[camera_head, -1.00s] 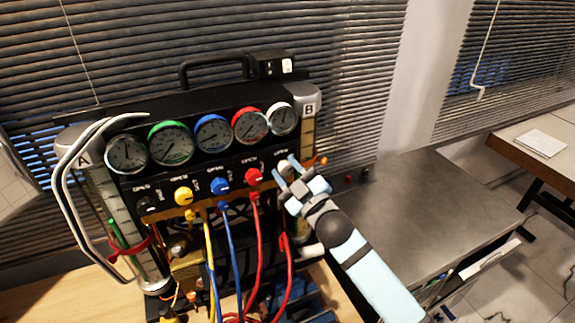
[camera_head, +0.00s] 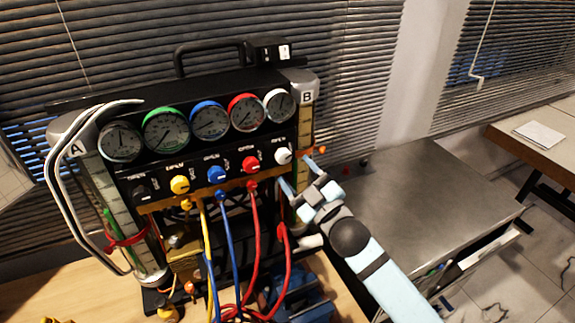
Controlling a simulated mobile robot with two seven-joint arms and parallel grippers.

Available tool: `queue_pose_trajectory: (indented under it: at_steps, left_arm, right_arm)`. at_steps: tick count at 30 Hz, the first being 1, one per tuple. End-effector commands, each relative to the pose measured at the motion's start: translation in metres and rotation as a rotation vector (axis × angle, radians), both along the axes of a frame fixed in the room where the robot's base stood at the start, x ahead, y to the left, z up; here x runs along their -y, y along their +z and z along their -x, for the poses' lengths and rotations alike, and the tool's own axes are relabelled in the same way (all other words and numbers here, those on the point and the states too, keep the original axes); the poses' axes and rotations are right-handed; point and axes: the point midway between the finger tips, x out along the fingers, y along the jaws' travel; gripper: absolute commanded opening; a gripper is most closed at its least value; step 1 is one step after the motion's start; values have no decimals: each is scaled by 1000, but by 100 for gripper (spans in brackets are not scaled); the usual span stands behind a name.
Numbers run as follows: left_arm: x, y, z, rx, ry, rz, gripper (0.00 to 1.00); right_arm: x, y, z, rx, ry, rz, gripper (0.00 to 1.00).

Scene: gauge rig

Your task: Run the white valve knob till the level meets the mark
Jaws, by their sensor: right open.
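The white valve knob (camera_head: 283,156) is at the right end of the row of knobs on the black gauge rig (camera_head: 222,95), below the white-rimmed gauge (camera_head: 279,105). My right gripper (camera_head: 299,172) is open and empty, just below and right of the knob, with its two fingers apart and not on it. Tube B (camera_head: 306,118) stands at the rig's right side, with an orange marker (camera_head: 321,150) beside it. Tube A (camera_head: 104,199) stands at the left with green liquid and a red band (camera_head: 127,241). The level in tube B is too small to tell. My left gripper is not in view.
Red (camera_head: 251,163), blue (camera_head: 216,174), yellow (camera_head: 180,184) and black knobs sit left of the white one. Red, blue and yellow hoses hang below. A grey metal cabinet top (camera_head: 430,195) to the right is clear.

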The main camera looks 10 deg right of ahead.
Motion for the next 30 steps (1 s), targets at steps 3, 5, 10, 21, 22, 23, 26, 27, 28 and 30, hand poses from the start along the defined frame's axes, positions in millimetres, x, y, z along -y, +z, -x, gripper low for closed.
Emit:
queue_pose_trajectory:
  at_steps: [3,5,10,21,22,23,26,27,28,30]
  left_arm:
    - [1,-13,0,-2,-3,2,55]
    - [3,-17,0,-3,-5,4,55]
    - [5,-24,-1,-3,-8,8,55]
    - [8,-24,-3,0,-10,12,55]
    - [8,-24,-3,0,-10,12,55]
    - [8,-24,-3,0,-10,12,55]
    - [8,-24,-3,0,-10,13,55]
    - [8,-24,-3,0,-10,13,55]
    - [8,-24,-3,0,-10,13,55]
    - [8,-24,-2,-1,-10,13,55]
  right_arm:
    - [12,-15,27,-3,0,1,61]
    - [17,-19,38,-2,0,2,61]
    - [29,-26,63,-2,0,1,61]
    - [35,-28,79,1,1,1,61]
    - [35,-28,79,0,1,0,61]
    - [35,-28,79,1,1,1,61]
    - [35,-28,79,1,1,1,61]
    - [35,-28,78,1,1,1,61]
    - [35,-28,78,0,0,1,61]
    - [35,-28,78,0,0,1,61]
